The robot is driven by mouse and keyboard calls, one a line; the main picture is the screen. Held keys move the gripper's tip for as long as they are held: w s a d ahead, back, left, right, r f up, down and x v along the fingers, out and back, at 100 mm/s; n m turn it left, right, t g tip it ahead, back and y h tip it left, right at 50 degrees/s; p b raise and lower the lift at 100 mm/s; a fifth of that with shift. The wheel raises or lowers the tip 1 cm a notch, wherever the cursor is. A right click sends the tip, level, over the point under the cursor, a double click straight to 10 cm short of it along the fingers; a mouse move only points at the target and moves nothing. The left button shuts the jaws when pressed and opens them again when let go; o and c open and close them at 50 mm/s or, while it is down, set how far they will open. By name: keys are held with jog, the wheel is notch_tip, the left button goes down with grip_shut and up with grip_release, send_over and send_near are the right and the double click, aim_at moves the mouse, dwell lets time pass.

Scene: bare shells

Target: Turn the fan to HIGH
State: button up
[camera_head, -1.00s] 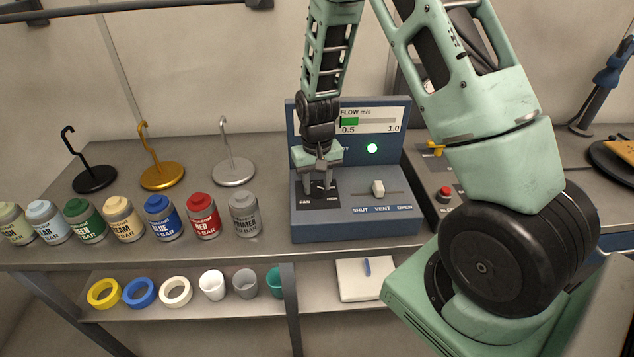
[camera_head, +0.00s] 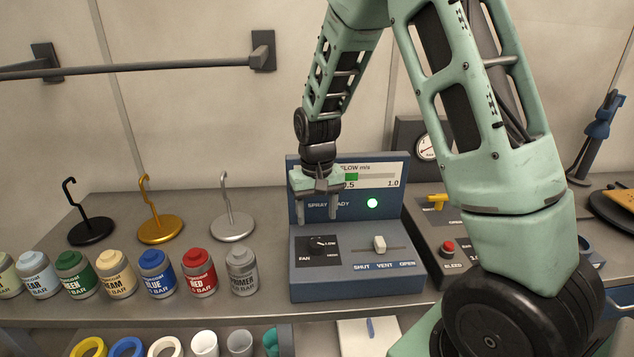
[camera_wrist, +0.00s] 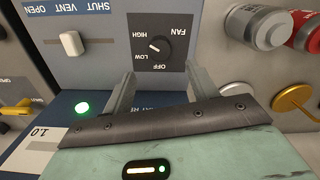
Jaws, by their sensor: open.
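The fan knob (camera_head: 321,243) is a small dark dial on a black plate on the blue control box (camera_head: 355,287). The plate is marked OFF, LOW and HIGH. The knob (camera_wrist: 158,44) also shows in the wrist view; its small white mark seems to point to the LOW side, but it is too small to read surely. My gripper (camera_head: 319,217) is open and empty, above and apart from the knob, in front of the box's upright panel. In the wrist view its two fingers (camera_wrist: 158,88) stand apart, with the knob beyond them.
A white slider (camera_head: 379,244) marked SHUT, VENT, OPEN sits right of the knob. A green lamp (camera_head: 372,203) is lit beneath the flow gauge (camera_head: 381,175). Paint jars (camera_head: 200,274) and hook stands (camera_head: 160,228) stand left. A red button (camera_head: 447,249) is on the right.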

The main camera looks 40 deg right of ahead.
notch_tip(320, 180, up, 9)
jog(key=b, duration=0.1)
jog(key=shift+r, duration=0.15)
dwell(0.5)
jog(key=s+a+n, duration=0.3)
jog(key=s+a, duration=0.2)
jog(key=a, duration=0.4)
jog(key=s+a+n, duration=0.3)
jog(key=s+a, duration=0.2)
jog(key=a, duration=0.4)
jog(key=s+a+f+n, duration=0.1)
jog(key=s+a+n, duration=0.2)
jog(key=s, duration=0.4)
jog(key=s+a+f+n, duration=0.1)
jog(key=s+a+n, duration=0.1)
jog(key=s, duration=0.5)
jog(key=shift+s+a+f+n+y, duration=0.2)
jog(key=shift+s+a+n+y, duration=0.15)
jog(key=shift+a, duration=0.55)
